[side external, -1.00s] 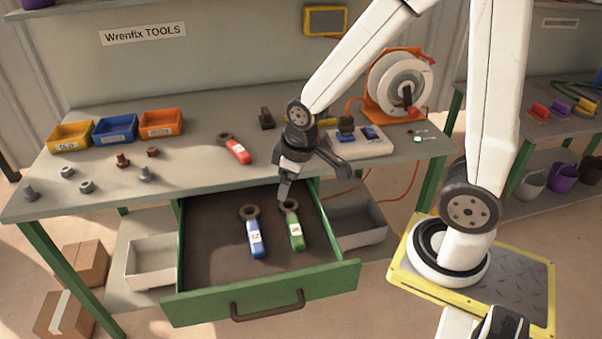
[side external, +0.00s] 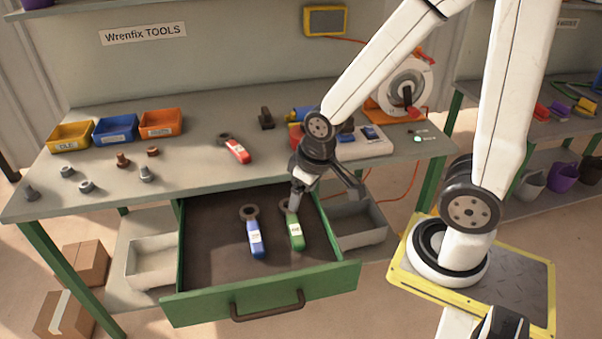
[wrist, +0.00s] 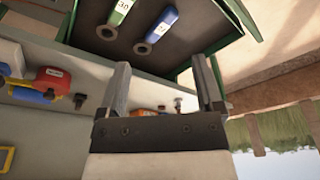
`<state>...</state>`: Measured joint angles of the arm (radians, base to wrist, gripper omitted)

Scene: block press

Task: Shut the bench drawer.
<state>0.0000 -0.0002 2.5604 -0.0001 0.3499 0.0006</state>
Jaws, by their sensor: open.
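The green bench drawer (side external: 262,293) is pulled well out from under the grey bench top, its front panel facing the viewer. A dark bar handle (side external: 267,306) runs across that front. Inside lie a blue-handled wrench (side external: 255,236) and a green-handled wrench (side external: 295,232). My gripper (side external: 296,198) is over the rear right part of the drawer, close to the green wrench's ring end; I cannot tell whether they touch. In the wrist view my gripper (wrist: 163,75) has its two fingers apart with nothing between them, and the drawer (wrist: 190,58) is beyond them.
A red-handled wrench (side external: 237,151), several nuts and bolts, and yellow, blue and orange bins (side external: 161,123) stand on the bench top (side external: 200,170). A white power strip (side external: 365,146) and cable reel (side external: 405,85) are at its right. The floor before the drawer looks clear.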

